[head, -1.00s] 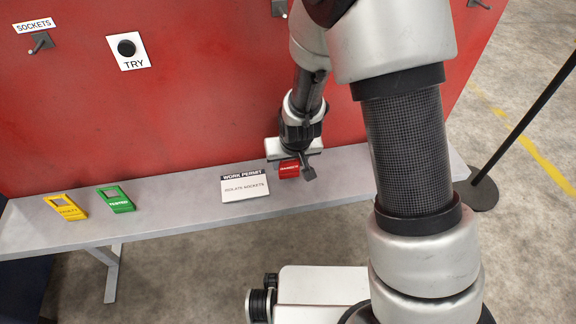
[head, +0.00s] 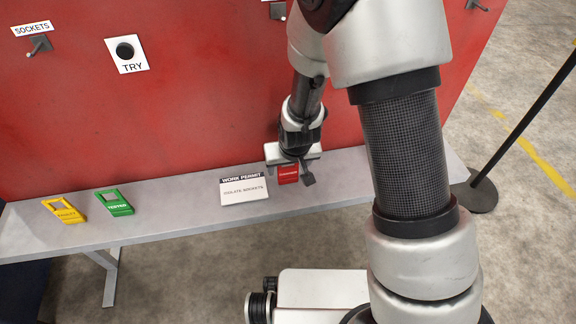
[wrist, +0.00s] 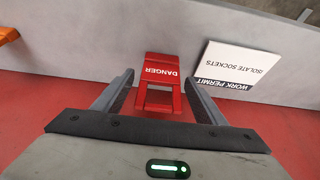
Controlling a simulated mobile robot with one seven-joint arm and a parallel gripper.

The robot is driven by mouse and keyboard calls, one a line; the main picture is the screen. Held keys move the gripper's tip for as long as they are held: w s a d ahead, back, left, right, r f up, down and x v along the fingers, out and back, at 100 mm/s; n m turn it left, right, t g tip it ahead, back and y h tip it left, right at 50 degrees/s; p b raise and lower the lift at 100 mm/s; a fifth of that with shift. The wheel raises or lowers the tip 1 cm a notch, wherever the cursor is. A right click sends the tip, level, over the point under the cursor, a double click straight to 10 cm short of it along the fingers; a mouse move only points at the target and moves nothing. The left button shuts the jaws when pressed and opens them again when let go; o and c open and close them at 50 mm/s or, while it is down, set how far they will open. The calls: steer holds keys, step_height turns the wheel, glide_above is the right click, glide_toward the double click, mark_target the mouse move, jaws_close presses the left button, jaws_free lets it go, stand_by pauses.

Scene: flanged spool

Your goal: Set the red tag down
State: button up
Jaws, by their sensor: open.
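The red tag (wrist: 160,72), marked DANGER, lies on the grey shelf between the fingers of my gripper (wrist: 161,95) in the wrist view. The fingers are open, with a gap on both sides of the tag. In the head view, the tag (head: 288,174) shows partly below my gripper (head: 290,178), just right of the work permit card. The gripper hides its upper part. From these views I cannot tell how high the fingertips are above the shelf.
The work permit card (head: 244,190) lies left of the tag. A green tag (head: 115,203) and a yellow tag (head: 64,210) lie further left on the shelf (head: 165,210). The red panel (head: 180,110) with pegs rises behind. The shelf right of my gripper is clear.

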steer(key=w+d+p+v, duration=0.1)
steer(key=d+p+v, duration=0.1)
steer(key=v, duration=0.8)
steer(key=w+d+p+v, duration=0.1)
steer(key=v, duration=1)
steer(key=s+d+r+m, duration=0.1)
steer(key=s+d+r, duration=0.4)
steer(key=s+r, duration=0.2)
steer(key=s+d+r+m+t+h, duration=0.1)
steer(key=s+d+r, duration=0.4)
steer(key=s+r, duration=0.2)
steer(key=shift+s+d+r+m, duration=0.3)
steer(key=shift+d+r, duration=0.05)
steer(key=shift+r, duration=0.05)
